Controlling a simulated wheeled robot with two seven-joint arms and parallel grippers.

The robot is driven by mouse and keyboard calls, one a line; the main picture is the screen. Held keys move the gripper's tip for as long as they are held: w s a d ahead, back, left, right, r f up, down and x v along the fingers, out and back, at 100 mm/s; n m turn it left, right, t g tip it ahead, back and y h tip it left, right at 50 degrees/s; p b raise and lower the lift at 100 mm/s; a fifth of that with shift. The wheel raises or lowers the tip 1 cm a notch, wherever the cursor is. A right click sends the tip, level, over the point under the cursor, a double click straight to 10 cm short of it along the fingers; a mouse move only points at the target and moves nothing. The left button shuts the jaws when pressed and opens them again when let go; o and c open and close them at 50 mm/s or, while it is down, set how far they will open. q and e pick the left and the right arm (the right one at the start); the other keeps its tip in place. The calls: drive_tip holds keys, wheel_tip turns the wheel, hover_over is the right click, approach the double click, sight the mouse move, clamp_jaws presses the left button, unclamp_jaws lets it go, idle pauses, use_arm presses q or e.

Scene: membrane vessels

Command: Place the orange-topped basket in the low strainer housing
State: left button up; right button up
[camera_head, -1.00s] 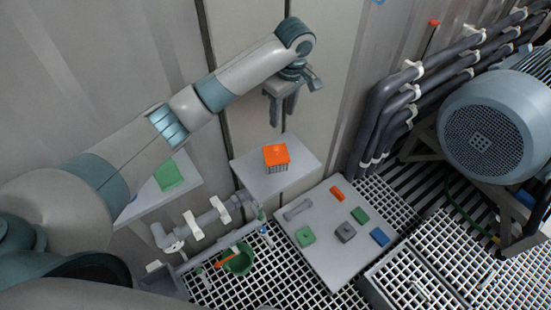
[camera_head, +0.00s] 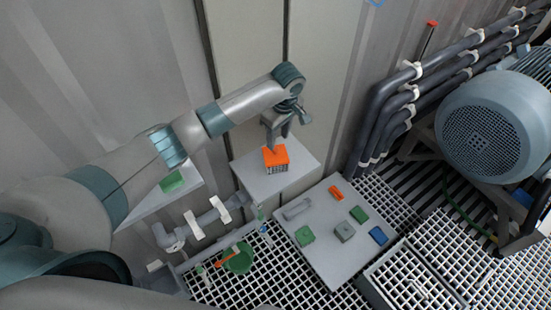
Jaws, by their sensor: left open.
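The orange-topped basket (camera_head: 277,157) stands upright on a pale grey block (camera_head: 252,176) against the wall, its pale lattice side showing below the orange top. My left gripper (camera_head: 280,145) is open and points down right over the basket. One finger reaches down to the orange top and overlaps it in the picture; I cannot tell whether it touches. I cannot tell for sure which thing is the low strainer housing. My right gripper is not in view.
A low grey board (camera_head: 325,240) to the right bears several small green, grey, blue and orange parts. A green piece (camera_head: 172,181) lies on a left shelf. Dark pipes (camera_head: 375,115) and a motor (camera_head: 490,125) fill the right.

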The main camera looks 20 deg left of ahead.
sight(276, 149)
use_arm(q)
drive_tip(key=shift+f, duration=0.1)
drive_tip(key=shift+a+f+p, duration=0.1)
drive_tip(key=shift+f+p, duration=0.2)
drive_tip(key=shift+p, duration=0.05)
drive_tip(key=f+p, duration=0.1)
drive_tip(key=f, duration=0.2)
drive_tip(key=shift+a, duration=0.2)
drive_tip(key=shift+f, duration=0.7)
clamp_jaws()
